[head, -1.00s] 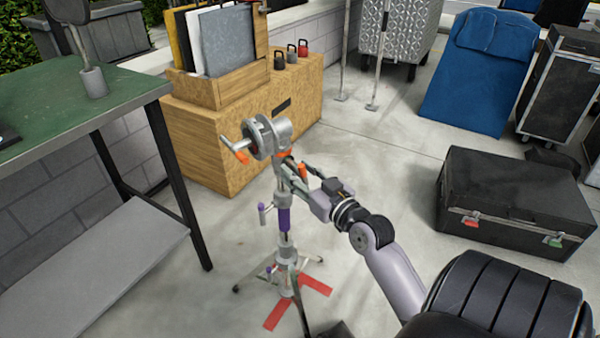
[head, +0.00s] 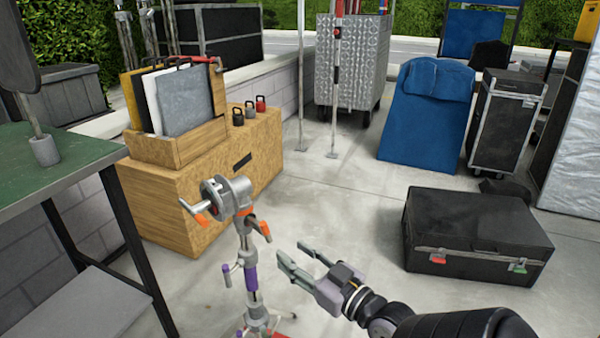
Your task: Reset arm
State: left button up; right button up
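My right gripper (head: 296,259) is open and empty in the lower middle of the head view. Its two grey fingers point left and up toward the grip stand, with a gap between them and the stand. The stand (head: 250,277) is upright, with a grey grip head (head: 236,195) on top that has orange-tipped handles, and a purple section lower down. The base of the stand is mostly cut off by the bottom edge. My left gripper is not in view.
A green-topped table (head: 65,178) is at the left. A wooden box (head: 175,205) stands behind the stand. A black case (head: 480,235) lies on the floor at the right, with a blue padded board (head: 425,125) behind it.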

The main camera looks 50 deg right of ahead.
jog(key=shift+s, duration=0.3)
dwell(0.5)
